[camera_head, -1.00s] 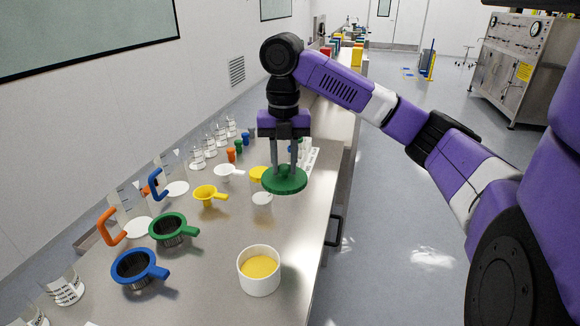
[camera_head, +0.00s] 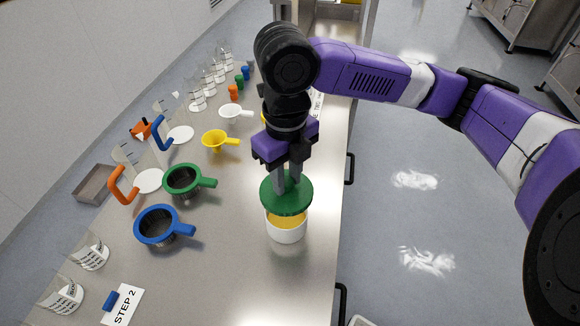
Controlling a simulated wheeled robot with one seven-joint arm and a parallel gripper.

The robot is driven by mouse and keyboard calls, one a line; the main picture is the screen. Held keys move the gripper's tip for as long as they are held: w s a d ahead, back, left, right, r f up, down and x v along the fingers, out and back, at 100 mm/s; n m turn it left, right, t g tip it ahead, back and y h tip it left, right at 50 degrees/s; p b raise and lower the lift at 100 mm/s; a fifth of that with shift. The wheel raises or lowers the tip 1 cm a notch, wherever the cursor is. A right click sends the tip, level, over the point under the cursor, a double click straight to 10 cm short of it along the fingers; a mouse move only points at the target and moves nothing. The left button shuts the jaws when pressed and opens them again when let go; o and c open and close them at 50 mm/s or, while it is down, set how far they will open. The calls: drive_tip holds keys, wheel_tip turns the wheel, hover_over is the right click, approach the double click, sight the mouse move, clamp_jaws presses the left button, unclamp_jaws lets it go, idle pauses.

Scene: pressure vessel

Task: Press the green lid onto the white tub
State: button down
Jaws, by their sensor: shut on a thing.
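The green lid (camera_head: 286,196) is a flat disc hanging just above the white tub (camera_head: 287,234). My gripper (camera_head: 287,182) is shut on the lid from above and points straight down. The tub stands on the steel bench and shows yellow contents at its front, below the lid's near edge. The lid covers the back of the tub's opening from this view. A gap shows at the front; whether the lid touches the tub at the back is hidden.
A green-rimmed strainer (camera_head: 184,181) and a blue-rimmed strainer (camera_head: 162,226) stand left of the tub. A yellow funnel (camera_head: 216,139) and a white funnel (camera_head: 235,112) stand farther back. Beakers line the left side. The steel bench (camera_head: 245,285) is clear in front of the tub.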

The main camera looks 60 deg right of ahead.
wheel_tip(320, 180, down, 6)
drive_tip(key=b, duration=0.4)
drive_tip(key=shift+a+f+b, duration=0.1)
drive_tip(key=shift+f+b, duration=0.05)
drive_tip(key=shift+b, duration=0.55)
idle(2.1)
drive_tip(key=c, duration=0.6)
unclamp_jaws()
drive_tip(key=shift+r+p, duration=2.65)
drive_tip(key=shift+r, duration=0.9)
